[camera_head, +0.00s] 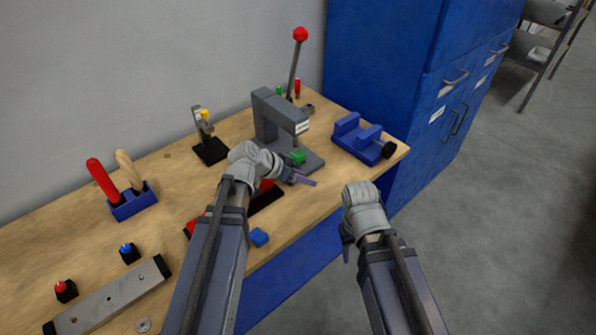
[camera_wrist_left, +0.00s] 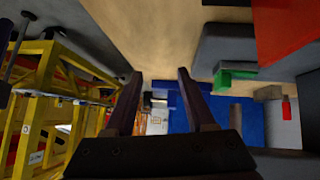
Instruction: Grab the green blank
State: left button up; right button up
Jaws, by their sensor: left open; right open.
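The green blank (camera_head: 298,157) sits on the base of the grey press (camera_head: 275,115), under its head. In the left wrist view a green piece (camera_wrist_left: 235,75) shows to the right of my fingers, against a grey block. My left gripper (camera_head: 303,179) is in front of the press base, close to the green blank but apart from it. In the left wrist view its two fingers (camera_wrist_left: 160,76) are spread with nothing between them. My right gripper (camera_head: 346,248) hangs off the table's front edge, away from the blank, with its fingers small and partly hidden.
A blue vise (camera_head: 360,138) stands right of the press. The press lever has a red knob (camera_head: 300,34). A red part (camera_head: 266,185) and a blue block (camera_head: 259,237) lie near my left arm. A tool holder (camera_head: 132,204) stands left.

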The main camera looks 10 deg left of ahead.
aim_at(299, 155)
pick_arm(q)
jog(key=w+a+t, duration=0.1)
jog(key=a, duration=0.1)
jog(key=w+a+t+b, duration=0.1)
jog(key=w+a, duration=0.1)
jog(key=w+a+r+t, duration=0.1)
jog(key=a, duration=0.1)
jog(key=shift+w+a+h+b, duration=0.25)
jog(key=shift+w+h+b, duration=0.05)
jog(key=shift+w+b, duration=0.1)
jog(key=shift+w+a+r+t, duration=0.2)
jog(key=shift+a+r+t, duration=0.05)
jog(key=shift+a+t, duration=0.15)
jog(key=shift+b+x, duration=0.65)
jog(key=shift+x, duration=0.65)
jog(key=shift+r+b+x, duration=0.1)
jog(key=shift+b+x, duration=0.4)
jog(key=shift+x, duration=0.85)
jog(key=shift+r+b+x, duration=0.15)
jog(key=shift+b+x, duration=0.35)
jog(key=shift+x, duration=0.85)
jog(key=shift+w+r, duration=0.1)
pick_arm(e)
notch_tip(299, 155, down, 6)
jog(key=shift+f, duration=0.15)
pick_arm(q)
grip_shut()
